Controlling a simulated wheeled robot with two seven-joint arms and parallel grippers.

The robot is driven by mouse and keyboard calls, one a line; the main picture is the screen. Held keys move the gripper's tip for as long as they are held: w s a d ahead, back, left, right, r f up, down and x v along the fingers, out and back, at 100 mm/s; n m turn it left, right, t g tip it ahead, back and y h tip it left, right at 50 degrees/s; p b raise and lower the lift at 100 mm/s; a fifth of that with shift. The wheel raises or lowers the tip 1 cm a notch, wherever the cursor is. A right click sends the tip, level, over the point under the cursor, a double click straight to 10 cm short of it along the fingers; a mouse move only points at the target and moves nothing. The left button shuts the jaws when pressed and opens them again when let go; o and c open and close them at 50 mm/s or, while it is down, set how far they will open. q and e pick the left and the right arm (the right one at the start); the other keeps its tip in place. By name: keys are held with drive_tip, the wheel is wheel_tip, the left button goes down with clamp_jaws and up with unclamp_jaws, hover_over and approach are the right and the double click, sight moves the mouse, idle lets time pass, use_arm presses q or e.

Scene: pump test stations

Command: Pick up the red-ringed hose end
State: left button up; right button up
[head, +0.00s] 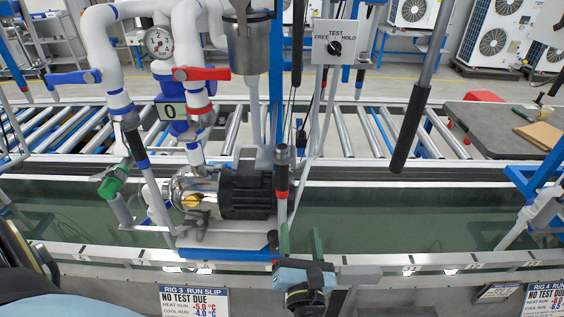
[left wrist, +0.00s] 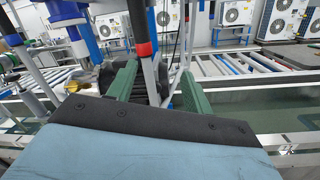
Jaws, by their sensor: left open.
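The red-ringed hose end (head: 282,177) stands nearly upright just right of the black pump (head: 247,193), dark above its red band with a pale hose below. In the left wrist view the hose end (left wrist: 142,47) shows beyond my gripper, its hose running down between the fingers in the picture. My left gripper (head: 301,242) is open, its two green fingers in front of and below the red band in the head view; it looks empty. The fingers (left wrist: 157,88) also frame the hose in the left wrist view. My right gripper is not in view.
A blue-ringed hose end (head: 137,145) is on the left, near a green fitting (head: 111,187). White pipes with a red-handled valve (head: 202,73) stand behind the pump. A grey rod with a black end (head: 406,150) hangs at right. The water trough (head: 400,220) lies beneath.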

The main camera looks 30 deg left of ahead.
sight(284, 185)
use_arm(q)
drive_tip(key=w+a+r+n+g, duration=0.1)
drive_tip(key=a+n, duration=0.1)
drive_tip(key=w+a+r+n+p, duration=0.1)
drive_tip(key=w+a, duration=0.1)
drive_tip(key=w+a+r+n+g+y+p, duration=0.1)
drive_tip(key=a+n, duration=0.1)
drive_tip(key=shift+w+a+n+g, duration=0.3)
drive_tip(key=shift+a, duration=0.1)
drive_tip(key=w+a+p, duration=0.1)
drive_tip(key=w, duration=0.1)
drive_tip(key=w+a+r+p, duration=0.1)
drive_tip(key=w+a, duration=0.1)
drive_tip(key=shift+r, duration=0.15)
drive_tip(key=shift+w+a, duration=0.1)
drive_tip(key=shift+a, duration=0.05)
drive_tip(key=c, duration=1.1)
clamp_jaws()
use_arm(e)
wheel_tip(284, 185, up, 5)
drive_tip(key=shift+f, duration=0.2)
use_arm(q)
drive_tip(key=shift+r, duration=0.1)
